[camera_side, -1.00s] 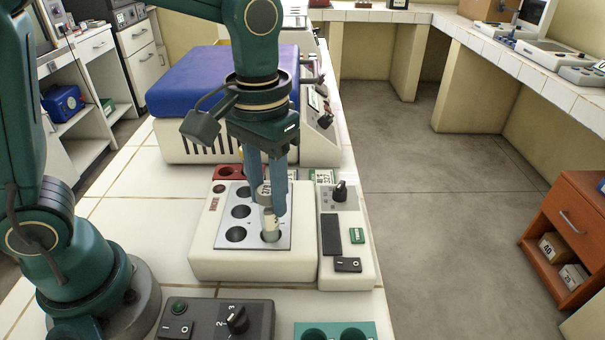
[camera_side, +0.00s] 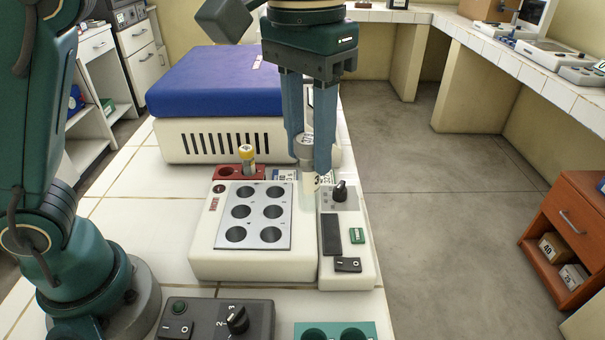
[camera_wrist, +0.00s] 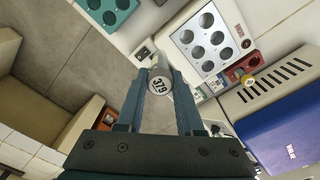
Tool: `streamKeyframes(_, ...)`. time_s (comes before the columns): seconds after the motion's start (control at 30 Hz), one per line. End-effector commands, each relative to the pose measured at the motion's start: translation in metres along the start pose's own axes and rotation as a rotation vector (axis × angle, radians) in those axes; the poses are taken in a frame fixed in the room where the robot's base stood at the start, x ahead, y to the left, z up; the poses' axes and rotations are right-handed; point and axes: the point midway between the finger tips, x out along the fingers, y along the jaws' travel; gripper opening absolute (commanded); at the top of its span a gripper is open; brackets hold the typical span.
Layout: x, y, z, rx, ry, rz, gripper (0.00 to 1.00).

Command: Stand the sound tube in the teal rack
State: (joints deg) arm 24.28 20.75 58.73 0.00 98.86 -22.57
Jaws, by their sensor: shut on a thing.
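My gripper (camera_side: 308,160) is shut on a tube with a grey cap (camera_side: 307,150) and a pale labelled body, held upright above the right side of the incubator block. In the wrist view the cap (camera_wrist: 158,85) reads 379 between my fingers. The teal rack (camera_side: 336,331) is at the bottom edge of the side view, partly cut off, with two holes showing. It also shows at the top of the wrist view (camera_wrist: 107,8). A yellow-capped tube (camera_side: 247,155) stands in the red rack (camera_side: 227,173) behind the block.
The white incubator block (camera_side: 208,240) has a metal plate with several empty holes. Its control panel (camera_side: 340,225) with a black knob is on the right. A grey switch box (camera_side: 215,322) stands in front, left of the teal rack. A blue-lidded machine (camera_side: 215,85) stands behind.

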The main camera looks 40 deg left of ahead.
Motion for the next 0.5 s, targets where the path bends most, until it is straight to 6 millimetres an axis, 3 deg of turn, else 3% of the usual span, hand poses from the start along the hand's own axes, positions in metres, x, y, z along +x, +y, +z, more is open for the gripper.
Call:
streamKeyframes(0.03, 0.001, 0.016, 0.000, 0.047, 0.000, 0.002, 0.00)
streamKeyframes(0.3, 0.015, 0.092, 0.019, 0.268, -0.006, 0.006, 0.00)
streamKeyframes(0.5, 0.030, 0.121, 0.037, 0.366, -0.022, -0.002, 0.00)
